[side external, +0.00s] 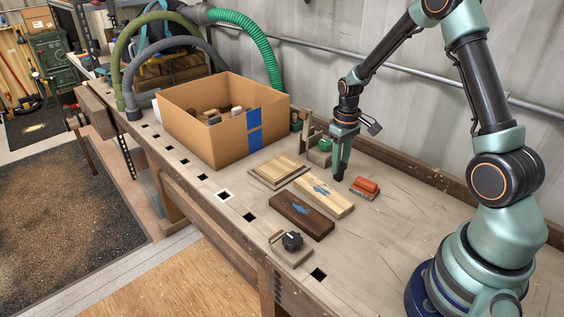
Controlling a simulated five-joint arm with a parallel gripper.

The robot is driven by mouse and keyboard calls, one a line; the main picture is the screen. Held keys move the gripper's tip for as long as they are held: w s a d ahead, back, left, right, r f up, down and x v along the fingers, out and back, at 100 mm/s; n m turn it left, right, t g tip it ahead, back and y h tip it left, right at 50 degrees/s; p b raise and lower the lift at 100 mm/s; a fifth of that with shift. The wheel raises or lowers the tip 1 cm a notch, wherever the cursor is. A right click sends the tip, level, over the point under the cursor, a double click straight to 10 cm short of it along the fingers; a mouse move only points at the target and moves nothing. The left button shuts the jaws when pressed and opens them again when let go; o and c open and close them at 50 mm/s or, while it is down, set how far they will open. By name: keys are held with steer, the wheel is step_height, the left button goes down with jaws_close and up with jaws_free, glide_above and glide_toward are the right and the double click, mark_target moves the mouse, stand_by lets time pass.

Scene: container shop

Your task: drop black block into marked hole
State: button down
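The marked hole (224,195) is a dark square hole with a pale outline, in the row of holes along the bench's front edge. A black, blocky piece (292,240) sits on a small pale wooden base near the front edge, right of that hole; I cannot tell if it is the black block. My gripper (339,178) points down over the back half of the bench, beside the pale plank and left of a red-topped item. Its fingertips are dark and look close together; whether they hold anything is unclear.
A dark brown plank (301,216) and a pale plank (323,197), both with blue marks, lie mid-bench beside a grooved wooden board (279,171). A red-topped item (366,186) lies nearby. A tall cardboard box (222,130) stands at the left.

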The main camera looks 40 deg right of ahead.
steer(key=shift+r, duration=2.5)
steer(key=w+a+r, duration=0.1)
steer(key=w+a, duration=1.4)
steer(key=a, duration=0.5)
steer(key=w+a, duration=0.2)
steer(key=a, duration=0.5)
steer(key=shift+n, duration=0.4)
steer(key=shift+a+f, duration=0.1)
steer(key=shift+f, duration=2.35)
steer(key=shift+f, duration=1.85)
